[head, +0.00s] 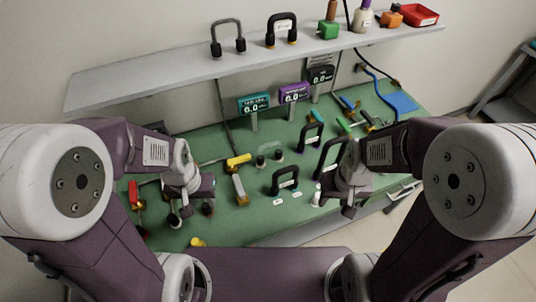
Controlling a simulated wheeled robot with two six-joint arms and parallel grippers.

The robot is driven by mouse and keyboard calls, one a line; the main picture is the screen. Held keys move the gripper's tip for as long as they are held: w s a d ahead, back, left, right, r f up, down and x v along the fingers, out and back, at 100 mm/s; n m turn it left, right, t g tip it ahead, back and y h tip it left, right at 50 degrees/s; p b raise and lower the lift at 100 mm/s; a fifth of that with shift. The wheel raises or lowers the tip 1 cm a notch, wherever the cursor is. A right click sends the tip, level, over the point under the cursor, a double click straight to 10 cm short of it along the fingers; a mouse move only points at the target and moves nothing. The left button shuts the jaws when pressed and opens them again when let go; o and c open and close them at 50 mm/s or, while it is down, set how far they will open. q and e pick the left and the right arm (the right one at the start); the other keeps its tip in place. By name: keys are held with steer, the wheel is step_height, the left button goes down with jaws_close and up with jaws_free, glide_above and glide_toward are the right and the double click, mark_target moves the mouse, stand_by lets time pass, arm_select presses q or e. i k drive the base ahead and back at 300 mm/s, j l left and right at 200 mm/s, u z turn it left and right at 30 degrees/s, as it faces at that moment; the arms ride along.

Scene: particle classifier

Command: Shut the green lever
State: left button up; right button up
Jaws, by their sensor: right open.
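A small green lever (344,125) lies toward the back right of the green bench top, beside metal valve parts. Its exact position, open or shut, is too small to tell. My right gripper (334,203) is open and empty, in front of the lever and apart from it. My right arm is close to the valve parts in the picture. My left gripper (191,214) hangs at the left over the bench, well away from the green lever. Its fingertips look apart, with nothing seen between them.
Black handled frames (285,180) stand mid-bench. A yellow lever (238,161), red lever (133,193) and blue lever (347,102) also show. Teal (254,104) and purple (295,93) displays stand behind, under a grey shelf (160,82). A blue sheet (402,102) lies at the right.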

mark_target(340, 119)
steer(key=i+l+u, duration=0.15)
steer(key=l+u, duration=0.25)
steer(key=l, duration=0.3)
steer(key=l+u, duration=0.4)
steer(key=l, duration=0.3)
steer(key=l+u, duration=0.4)
steer(key=l, duration=0.35)
